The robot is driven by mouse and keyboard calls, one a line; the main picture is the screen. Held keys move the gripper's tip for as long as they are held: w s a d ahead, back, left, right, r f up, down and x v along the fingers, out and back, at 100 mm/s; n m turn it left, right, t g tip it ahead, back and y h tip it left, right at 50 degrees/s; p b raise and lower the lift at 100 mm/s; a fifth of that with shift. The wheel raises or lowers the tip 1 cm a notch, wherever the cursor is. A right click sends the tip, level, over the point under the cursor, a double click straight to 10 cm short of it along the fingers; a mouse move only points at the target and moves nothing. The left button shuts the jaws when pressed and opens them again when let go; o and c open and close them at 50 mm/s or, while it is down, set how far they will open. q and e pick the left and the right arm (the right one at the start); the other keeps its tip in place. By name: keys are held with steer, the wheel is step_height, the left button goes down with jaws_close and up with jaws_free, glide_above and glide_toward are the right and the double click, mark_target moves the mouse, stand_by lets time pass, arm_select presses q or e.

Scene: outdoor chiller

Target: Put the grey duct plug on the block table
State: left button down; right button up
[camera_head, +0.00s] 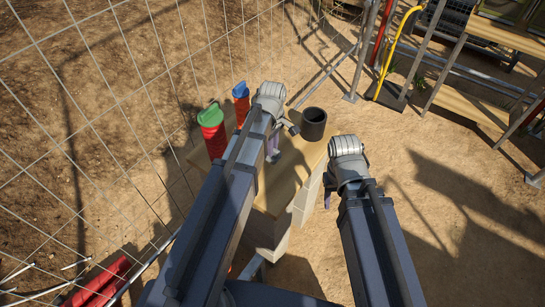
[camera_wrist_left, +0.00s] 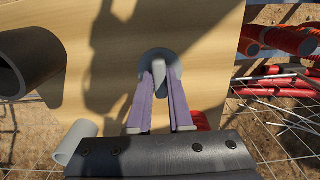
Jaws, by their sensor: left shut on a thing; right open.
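The block table (camera_head: 290,180) is a pale wooden board on stacked grey blocks, and its top also fills much of the left wrist view (camera_wrist_left: 200,30). My left gripper (camera_head: 273,150) reaches over it. In the left wrist view its purple fingers (camera_wrist_left: 164,90) are shut on the grey duct plug (camera_wrist_left: 155,56), a rounded grey piece at the fingertips above the board. I cannot tell whether the plug touches the board. My arm hides the plug in the head view. My right gripper (camera_head: 328,188) is open beside the table's right edge, mostly hidden by its wrist.
A dark grey pipe (camera_head: 313,123) stands on the table, right of my left gripper. A wire fence runs along the left. Open dirt lies right.

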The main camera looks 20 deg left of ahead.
arm_select(q)
steer(key=shift+f+b, duration=1.8)
steer(key=shift+f, duration=0.05)
steer(key=shift+f, duration=0.15)
steer(key=c, duration=0.8)
jaws_free()
step_height(320, 180, up, 12)
steer(key=p, duration=1.2)
steer(key=shift+r, duration=0.25)
steer(key=shift+s+d+m+y, duration=0.2)
steer(key=shift+s+d+m, duration=1.55)
steer(key=shift+s+m, duration=0.95)
steer(key=shift+s+d+m+y, duration=0.2)
steer(key=shift+s+d+m, duration=1.8)
steer(key=shift+m, duration=1.25)
steer(key=shift+s+d+m+y, duration=0.2)
steer(key=shift+s+d+m, duration=1.35)
steer(key=shift+s+m, duration=1.2)
